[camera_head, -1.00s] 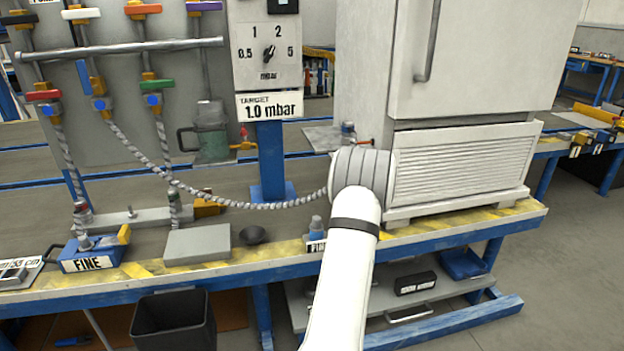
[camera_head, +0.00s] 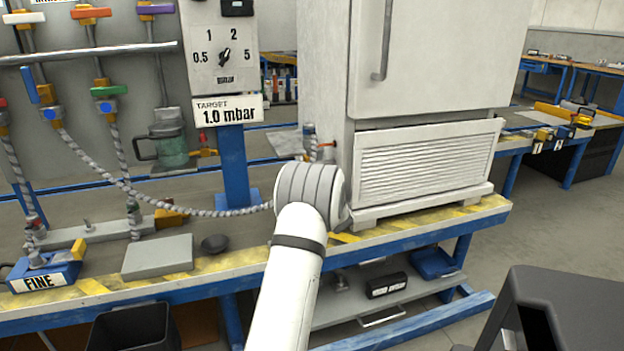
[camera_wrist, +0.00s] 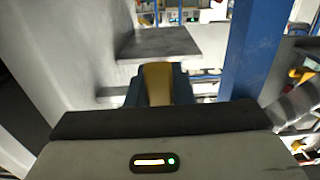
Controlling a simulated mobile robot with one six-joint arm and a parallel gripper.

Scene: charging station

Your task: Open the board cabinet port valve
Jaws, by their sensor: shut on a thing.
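The grey valve board (camera_head: 100,120) stands at the left, with several coloured lever handles. The blue lever (camera_head: 30,85) lies along its pipe; the orange (camera_head: 91,13), green (camera_head: 109,91) and purple (camera_head: 155,8) levers lie across theirs. The red one is cut by the left edge. I cannot tell which is the cabinet port valve. The white cabinet (camera_head: 430,60) stands right of centre. My gripper is hidden behind my wrist in the head view. In the wrist view my gripper (camera_wrist: 158,85) is shut on a yellow piece (camera_wrist: 158,84), beside the white cabinet's wall.
A blue post (camera_head: 235,165) carries a dial panel and a 1.0 mbar sign. A ribbed hose (camera_head: 170,203) runs from the board towards my wrist. A small red-handled fitting (camera_head: 327,145) sits by the cabinet's left side. A blue box marked FINE (camera_head: 40,278) and a grey slab (camera_head: 158,257) lie on the bench.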

